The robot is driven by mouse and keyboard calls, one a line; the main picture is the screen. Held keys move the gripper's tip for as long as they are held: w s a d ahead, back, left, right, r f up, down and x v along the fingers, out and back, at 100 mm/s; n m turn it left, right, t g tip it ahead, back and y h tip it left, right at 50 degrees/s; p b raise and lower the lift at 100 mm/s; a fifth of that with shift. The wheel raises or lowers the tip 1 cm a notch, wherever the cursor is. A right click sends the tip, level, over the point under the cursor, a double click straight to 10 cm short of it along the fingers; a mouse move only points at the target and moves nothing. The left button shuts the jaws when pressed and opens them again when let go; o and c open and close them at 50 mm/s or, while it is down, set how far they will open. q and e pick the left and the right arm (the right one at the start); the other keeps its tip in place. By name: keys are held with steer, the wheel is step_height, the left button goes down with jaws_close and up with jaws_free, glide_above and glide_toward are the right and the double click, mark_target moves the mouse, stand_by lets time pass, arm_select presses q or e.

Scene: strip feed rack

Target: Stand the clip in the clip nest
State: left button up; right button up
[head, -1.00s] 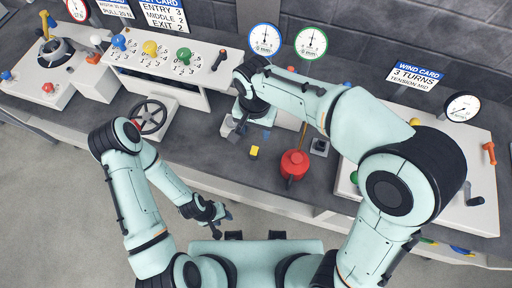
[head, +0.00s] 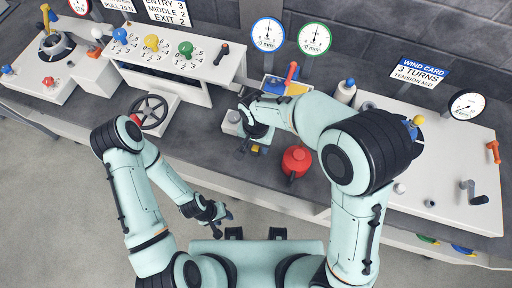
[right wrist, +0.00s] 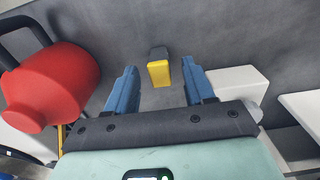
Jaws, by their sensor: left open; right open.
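The clip, a small yellow block with a dark grey end (right wrist: 159,70), is on the grey bench top in the right wrist view. My left gripper (head: 222,214) is open and empty, low in front of the bench. I cannot make out the clip nest with certainty.
A red can (head: 296,161) stands right of my right gripper, and also shows in the right wrist view (right wrist: 50,85). A pale block (right wrist: 232,82) is on the gripper's other side. A handwheel (head: 149,112) and a white panel with coloured knobs (head: 205,72) are further left.

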jaws_close()
steer(key=shift+r, duration=0.15)
